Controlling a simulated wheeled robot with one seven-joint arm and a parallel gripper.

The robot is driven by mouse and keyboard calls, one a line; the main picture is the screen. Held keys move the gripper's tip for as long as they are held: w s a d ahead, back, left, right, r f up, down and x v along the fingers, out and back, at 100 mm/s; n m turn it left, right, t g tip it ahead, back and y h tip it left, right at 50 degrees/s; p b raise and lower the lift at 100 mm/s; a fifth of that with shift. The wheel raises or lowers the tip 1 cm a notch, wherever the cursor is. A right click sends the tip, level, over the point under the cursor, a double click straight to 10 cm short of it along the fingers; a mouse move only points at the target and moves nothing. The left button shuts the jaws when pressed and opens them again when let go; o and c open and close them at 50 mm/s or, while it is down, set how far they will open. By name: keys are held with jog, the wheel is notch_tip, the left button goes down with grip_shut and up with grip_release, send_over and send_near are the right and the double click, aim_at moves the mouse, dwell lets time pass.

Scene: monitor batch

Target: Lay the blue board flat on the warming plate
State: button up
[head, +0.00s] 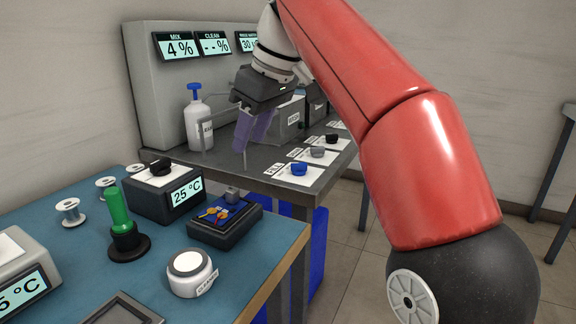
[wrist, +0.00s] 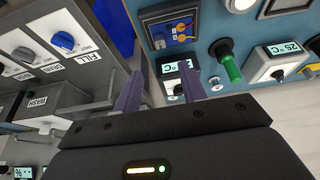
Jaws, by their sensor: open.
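The blue board (head: 225,211), with orange parts on it, rests on a low black plate (head: 222,237) near the right edge of the blue table; it looks flat. I cannot tell for sure that this black plate is the warming plate. The wrist view also shows the blue board (wrist: 173,27) at the top, beyond the fingertips. My gripper (head: 251,140) has purple fingers and is open and empty. It hangs above the grey bench, behind and above the board, clear of it. Its fingers also show in the wrist view (wrist: 160,72).
A black 25 °C box (head: 166,192) with a knob stands behind the board. A white bottle (head: 199,122) and a wire frame stand near my gripper. Knob cards (head: 299,174) line the bench.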

jog(key=s+d+f+m+t+h, duration=0.1)
jog(key=s+d+f+m, duration=0.15)
jog(key=d, duration=0.25)
jog(key=s+d+f+m+t, duration=0.1)
jog(key=d+f+m, duration=0.15)
jog(key=d, duration=0.25)
jog(key=s+d+f+m+t+h, duration=0.1)
jog(key=s+d+f+m, duration=0.3)
jog(key=s+d+f, duration=0.3)
jog(key=s+d+f+m+h, duration=0.2)
jog(key=s+d+f+m, duration=0.2)
jog(key=s+d+f, duration=0.4)
notch_tip(320, 180, down, 7)
jog(key=shift+s+d+m+t, duration=0.15)
jog(key=shift+m+t, duration=0.15)
jog(key=shift+t, duration=0.1)
